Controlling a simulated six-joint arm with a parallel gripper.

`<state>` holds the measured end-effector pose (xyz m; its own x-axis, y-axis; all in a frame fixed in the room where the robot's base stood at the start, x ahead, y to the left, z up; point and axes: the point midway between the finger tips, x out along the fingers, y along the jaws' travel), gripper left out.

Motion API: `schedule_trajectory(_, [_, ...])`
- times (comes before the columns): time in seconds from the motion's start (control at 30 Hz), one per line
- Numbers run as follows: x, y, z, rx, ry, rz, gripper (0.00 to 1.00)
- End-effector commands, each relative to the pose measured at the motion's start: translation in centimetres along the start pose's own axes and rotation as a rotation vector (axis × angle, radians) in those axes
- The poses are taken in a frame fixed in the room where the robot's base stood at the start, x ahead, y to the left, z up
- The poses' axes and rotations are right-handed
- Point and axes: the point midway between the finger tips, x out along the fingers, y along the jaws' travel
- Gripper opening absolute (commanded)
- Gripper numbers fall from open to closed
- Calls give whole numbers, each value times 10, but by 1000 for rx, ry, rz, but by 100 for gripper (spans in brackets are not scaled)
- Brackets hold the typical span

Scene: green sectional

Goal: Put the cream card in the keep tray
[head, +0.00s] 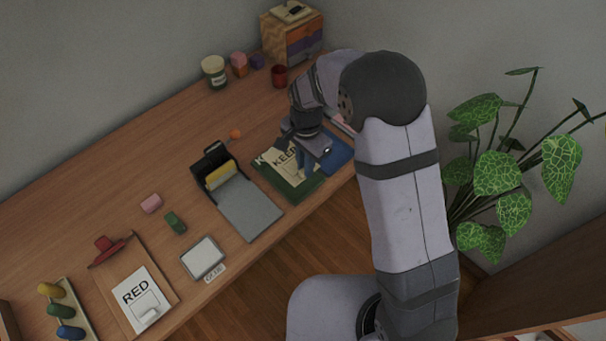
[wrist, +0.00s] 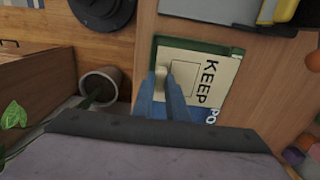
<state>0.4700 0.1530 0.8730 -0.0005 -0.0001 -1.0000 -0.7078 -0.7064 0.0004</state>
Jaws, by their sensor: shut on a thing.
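The keep tray (head: 301,192) is green with a cream label reading KEEP, on the right part of the desk; its green rim shows in the wrist view (wrist: 195,45). My gripper (head: 301,165) is low over this tray, and in the wrist view its blue fingers (wrist: 167,78) point down at the label. They are shut on a small cream piece (wrist: 159,82), which looks like the cream card. It is mostly hidden by the fingers and blends with the label. I cannot tell whether it touches the tray.
A blue tray (head: 338,158) adjoins on the right. A black holder with a yellow block (head: 220,175) and a grey mat (head: 250,208) are to the left. Further left are a white pad (head: 203,257) and a tray labelled RED (head: 109,285). A plant (head: 500,175) stands right of the desk.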

Motion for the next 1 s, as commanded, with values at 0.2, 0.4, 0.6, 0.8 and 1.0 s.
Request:
schedule_trajectory(0.2, [16,0,0,-1,0,0,0])
schedule_trajectory(0.4, [22,0,0,-1,0,1,0])
schedule_trajectory(0.6, [46,1,0,-1,-1,3,0])
schedule_trajectory(0.8, [58,0,0,-1,0,-1,0])
schedule_trajectory(1.0, [58,0,0,-1,0,-1,0])
